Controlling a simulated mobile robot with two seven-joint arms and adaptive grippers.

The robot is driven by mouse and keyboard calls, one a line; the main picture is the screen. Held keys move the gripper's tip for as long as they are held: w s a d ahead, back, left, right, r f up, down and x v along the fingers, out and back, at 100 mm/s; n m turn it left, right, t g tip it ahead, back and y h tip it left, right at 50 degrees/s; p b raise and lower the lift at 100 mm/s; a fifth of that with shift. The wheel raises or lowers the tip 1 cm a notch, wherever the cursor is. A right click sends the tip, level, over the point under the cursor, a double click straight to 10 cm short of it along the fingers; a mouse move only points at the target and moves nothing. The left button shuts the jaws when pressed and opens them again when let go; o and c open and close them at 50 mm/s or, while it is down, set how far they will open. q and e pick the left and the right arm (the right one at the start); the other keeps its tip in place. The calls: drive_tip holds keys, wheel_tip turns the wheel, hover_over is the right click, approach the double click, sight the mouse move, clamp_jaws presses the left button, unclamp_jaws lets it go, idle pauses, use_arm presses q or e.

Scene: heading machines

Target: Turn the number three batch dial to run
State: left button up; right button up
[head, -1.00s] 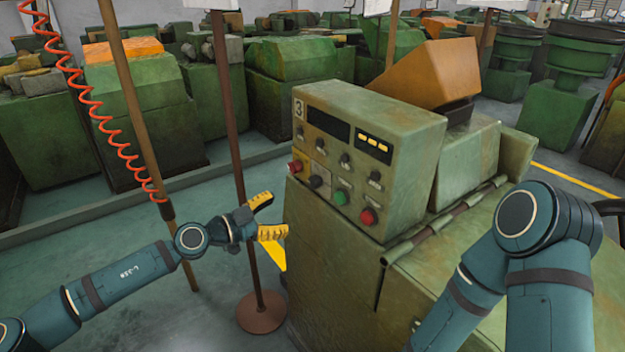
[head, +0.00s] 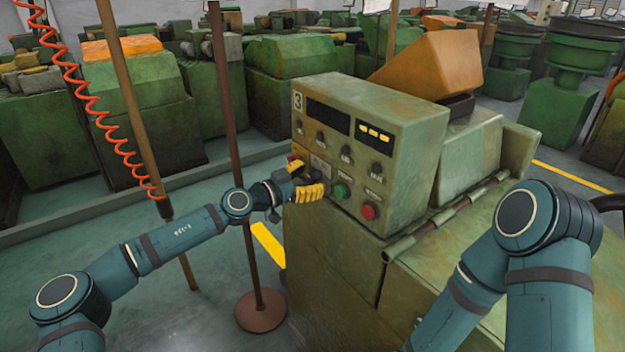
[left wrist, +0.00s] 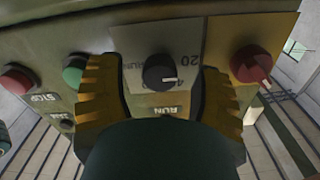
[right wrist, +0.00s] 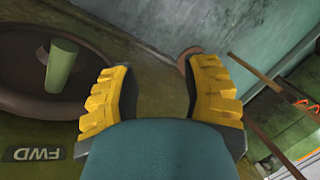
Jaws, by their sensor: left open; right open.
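The control box marked 3 (head: 387,180) stands on the green machine. In the left wrist view, the batch dial (left wrist: 159,75) is a round black knob with a pale pointer mark, and RUN is printed beside it, upside down. My left gripper (head: 306,178) is at the panel's lower left, open, with one yellow finger on each side of the dial; contact cannot be told. In the head view the gripper mostly hides the dial. My right gripper (right wrist: 162,90) is open and empty in its wrist view; the head view shows only its arm.
A green button (head: 341,191) and a red button (head: 369,211) sit right of the dial, with small knobs above. A red control (left wrist: 250,64) is close beside one left finger. The right wrist view shows a dark handwheel (right wrist: 25,85). A post (head: 228,120) stands near my left arm.

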use_arm(q)
drive_tip(key=shift+w+d, duration=0.35)
drive_tip(key=shift+d, duration=0.1)
clamp_jaws()
